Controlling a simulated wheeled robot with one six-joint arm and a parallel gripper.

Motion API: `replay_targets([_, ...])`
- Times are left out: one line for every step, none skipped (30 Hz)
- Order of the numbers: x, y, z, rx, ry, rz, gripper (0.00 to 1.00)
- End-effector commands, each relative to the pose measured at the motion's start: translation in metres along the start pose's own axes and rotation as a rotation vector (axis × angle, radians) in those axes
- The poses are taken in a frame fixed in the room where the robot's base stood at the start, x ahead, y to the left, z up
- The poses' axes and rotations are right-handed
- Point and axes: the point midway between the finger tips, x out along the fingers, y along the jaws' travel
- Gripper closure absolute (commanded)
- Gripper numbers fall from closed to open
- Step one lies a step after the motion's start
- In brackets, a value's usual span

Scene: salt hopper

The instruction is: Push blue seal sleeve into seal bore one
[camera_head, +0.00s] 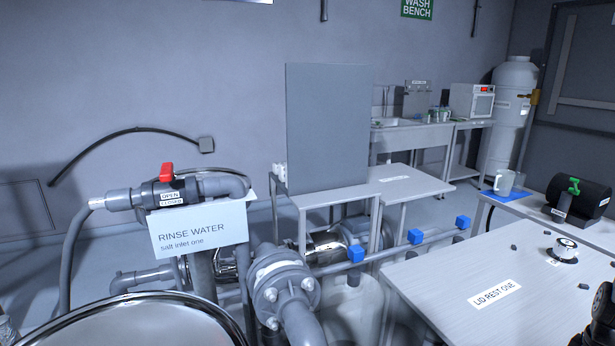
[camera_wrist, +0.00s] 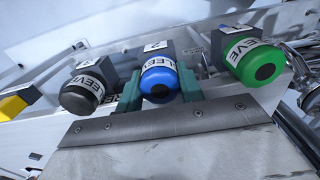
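In the wrist view, the blue sleeve (camera_wrist: 159,82) with a white lettered band faces the camera, with a grey block behind it. My gripper (camera_wrist: 160,94) has its two teal fingers on either side of the blue sleeve, close to its sides. Whether they touch or grip it cannot be made out. No seal bore can be identified in either view.
A black sleeve (camera_wrist: 82,95) sits left of the blue one and a green sleeve (camera_wrist: 255,62) right of it. A yellow piece (camera_wrist: 14,105) is at far left. The head view shows the lid rest table (camera_head: 440,280) and a rinse water sign (camera_head: 199,236).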

Motion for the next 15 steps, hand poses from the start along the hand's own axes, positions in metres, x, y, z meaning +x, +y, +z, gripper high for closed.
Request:
replay_targets([-0.001, 0.000, 0.000, 0.000, 0.000, 0.000, 0.99])
replay_targets([-0.001, 0.000, 0.000, 0.000, 0.000, 0.001, 0.99])
replay_targets([-0.002, 0.000, 0.000, 0.000, 0.000, 0.001, 0.99])
replay_targets([-0.003, 0.000, 0.000, 0.000, 0.000, 0.001, 0.99])
replay_targets([-0.004, 0.001, 0.000, 0.000, 0.001, 0.001, 0.99])
replay_targets([-0.006, 0.001, 0.000, 0.000, 0.001, 0.002, 0.99])
replay_targets([-0.008, 0.001, 0.000, 0.000, 0.001, 0.002, 0.99])
replay_targets([-0.009, 0.001, 0.000, 0.000, 0.001, 0.002, 0.99])
replay_targets([-0.011, 0.001, 0.000, 0.000, 0.001, 0.002, 0.99])
replay_targets([-0.012, 0.001, 0.000, 0.000, 0.001, 0.002, 0.99])
replay_targets([-0.013, 0.001, 0.000, 0.000, 0.001, 0.002, 0.99])
replay_targets([-0.014, 0.001, 0.000, 0.000, 0.000, 0.001, 0.99])
replay_targets([-0.015, 0.001, 0.000, 0.000, 0.000, 0.001, 0.99])
replay_targets([-0.017, 0.001, 0.000, 0.000, 0.000, 0.001, 0.99])
replay_targets([-0.018, 0.001, 0.000, 0.000, 0.001, 0.001, 0.99])
